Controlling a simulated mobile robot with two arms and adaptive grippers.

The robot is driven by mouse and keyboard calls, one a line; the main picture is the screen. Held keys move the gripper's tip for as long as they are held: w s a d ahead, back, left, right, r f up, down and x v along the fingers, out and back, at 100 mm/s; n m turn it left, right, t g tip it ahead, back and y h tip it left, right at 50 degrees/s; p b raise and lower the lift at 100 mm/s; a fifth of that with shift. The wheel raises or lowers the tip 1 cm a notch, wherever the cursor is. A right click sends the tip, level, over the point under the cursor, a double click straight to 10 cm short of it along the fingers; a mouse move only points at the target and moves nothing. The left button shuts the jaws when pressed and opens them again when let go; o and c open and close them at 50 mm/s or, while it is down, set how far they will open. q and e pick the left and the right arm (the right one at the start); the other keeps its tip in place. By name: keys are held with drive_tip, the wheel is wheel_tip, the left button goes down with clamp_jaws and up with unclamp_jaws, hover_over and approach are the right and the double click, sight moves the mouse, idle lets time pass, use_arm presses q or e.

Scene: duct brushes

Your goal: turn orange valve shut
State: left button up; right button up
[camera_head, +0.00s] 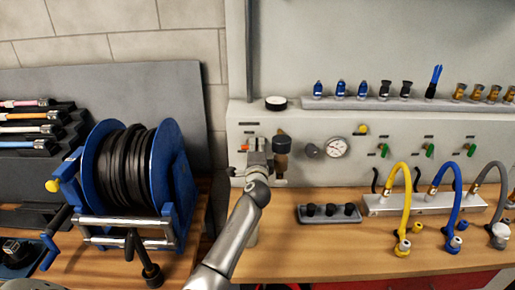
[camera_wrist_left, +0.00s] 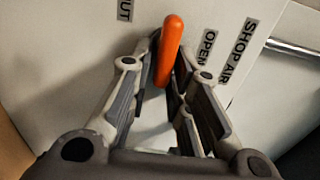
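The orange valve handle (camera_wrist_left: 168,50) stands out from the pale wall panel in the left wrist view, between a label ending in "UT" and the labels "OPEN" and "SHOP AIR". In the head view only a small orange bit of the valve (camera_head: 245,148) shows beside my left gripper (camera_head: 258,150), which is up against the panel. In the wrist view the fingers of the left gripper (camera_wrist_left: 164,70) are apart, one on each side of the handle. I cannot tell whether they touch it. My right gripper is not in view.
A blue hose reel (camera_head: 170,180) stands on the bench left of my arm. A brown-topped fitting (camera_head: 282,145) and a gauge (camera_head: 336,148) are right of the gripper.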

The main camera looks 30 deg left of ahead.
use_arm(q)
drive_tip(key=shift+o, duration=0.9)
drive_tip(key=v, duration=1.2)
